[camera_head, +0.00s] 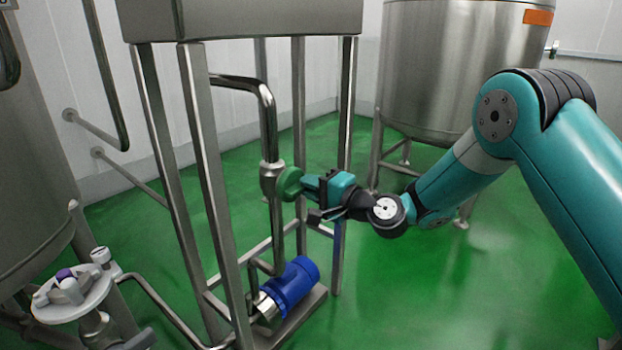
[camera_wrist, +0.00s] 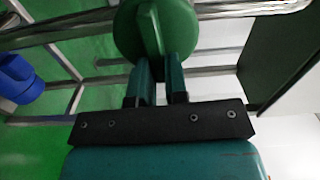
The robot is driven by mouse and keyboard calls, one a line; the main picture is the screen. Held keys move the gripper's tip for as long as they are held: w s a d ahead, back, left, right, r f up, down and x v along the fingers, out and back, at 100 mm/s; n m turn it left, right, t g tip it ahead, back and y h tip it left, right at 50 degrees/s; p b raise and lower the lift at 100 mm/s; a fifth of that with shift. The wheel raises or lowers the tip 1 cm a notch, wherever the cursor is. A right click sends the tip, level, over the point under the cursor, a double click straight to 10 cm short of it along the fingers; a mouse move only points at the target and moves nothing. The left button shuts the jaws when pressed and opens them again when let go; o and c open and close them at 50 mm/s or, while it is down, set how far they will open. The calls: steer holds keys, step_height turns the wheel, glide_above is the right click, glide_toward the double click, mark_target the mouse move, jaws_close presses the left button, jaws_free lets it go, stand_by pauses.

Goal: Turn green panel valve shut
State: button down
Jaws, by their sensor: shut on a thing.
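The green panel valve (camera_head: 290,184) is a round green handle on a vertical steel pipe inside the steel frame. In the wrist view the valve (camera_wrist: 183,22) shows as a green disc with a raised bar across it. My gripper (camera_head: 308,184) reaches it from the right. In the wrist view my gripper (camera_wrist: 160,68) has its two teal fingers on either side of the bar, shut on it. The fingertips partly hide the lower part of the bar.
A blue pump motor (camera_head: 292,284) sits low in the frame below the valve. Steel frame legs (camera_head: 205,190) stand left of the pipe. A large steel tank (camera_head: 455,75) stands behind my arm. A tank fitting (camera_head: 75,292) is at lower left. Green floor at lower right is clear.

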steer(key=shift+f+m, duration=0.1)
steer(key=shift+m, duration=0.3)
steer(key=c, duration=1.1)
jaws_free()
steer(key=shift+c, duration=0.2)
steer(key=b+v, duration=0.9)
steer(key=v, duration=0.8)
steer(key=shift+d, duration=0.2)
steer(key=shift+s, duration=0.15)
